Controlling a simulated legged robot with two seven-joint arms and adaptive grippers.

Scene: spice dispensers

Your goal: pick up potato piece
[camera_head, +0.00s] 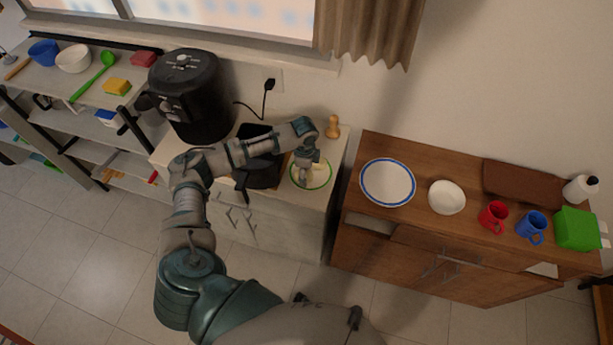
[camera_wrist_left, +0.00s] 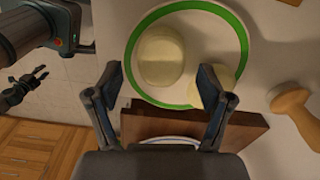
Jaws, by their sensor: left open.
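Two pale potato pieces lie on a white plate with a green rim (camera_wrist_left: 243,40). The larger, rounded potato piece (camera_wrist_left: 160,55) is left of the plate's middle in the left wrist view. The other potato piece (camera_wrist_left: 210,87) is at the plate's lower right, partly hidden by a finger. My left gripper (camera_wrist_left: 161,76) is open and empty over the near side of the plate, its fingers spread either side of the larger piece in the picture. In the head view my left gripper (camera_head: 306,170) covers part of the plate (camera_head: 326,184).
A brown board (camera_wrist_left: 140,122) lies beside the plate. A wooden mill-like object (camera_head: 333,127) stands behind the plate. A black basket (camera_head: 262,172) and a black appliance (camera_head: 187,95) are to the left. A wooden cabinet (camera_head: 420,225) with dishes stands at the right.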

